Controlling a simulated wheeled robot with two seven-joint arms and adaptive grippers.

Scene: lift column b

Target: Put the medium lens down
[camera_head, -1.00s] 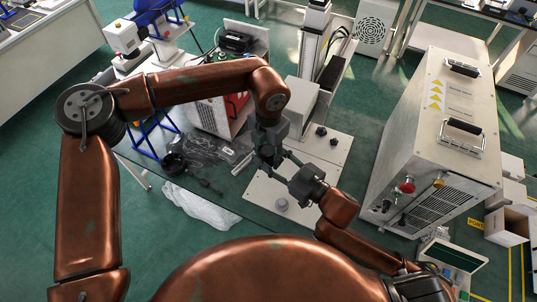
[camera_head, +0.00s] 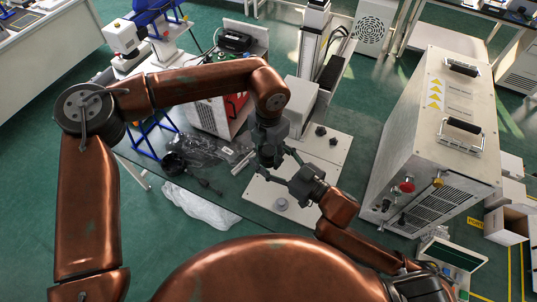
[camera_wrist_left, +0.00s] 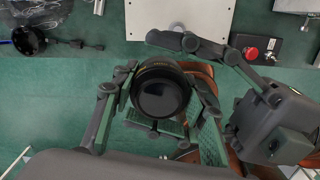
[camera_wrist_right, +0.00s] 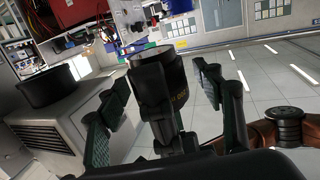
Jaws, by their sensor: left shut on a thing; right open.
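The medium lens, a black cylinder with a dark glass front (camera_wrist_left: 160,92), is between the fingers of my left gripper (camera_wrist_left: 158,108) in the left wrist view. The left gripper is shut on it. In the head view the left gripper (camera_head: 270,157) hangs over the work table's front part; the lens cannot be made out there. In the right wrist view the lens barrel (camera_wrist_right: 178,84), with yellowish lettering, shows beyond a finger. My right gripper (camera_head: 296,178) is open, close beside the left one; its spread fingers (camera_wrist_right: 165,100) flank the lens in its wrist view. Contact cannot be told.
A pale metal plate (camera_head: 262,190) with knobs lies below the grippers. Black cables and a dark round part (camera_head: 176,163) lie to its left, with clear plastic (camera_head: 200,210) at the table edge. A large grey cabinet (camera_head: 430,140) stands to the right.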

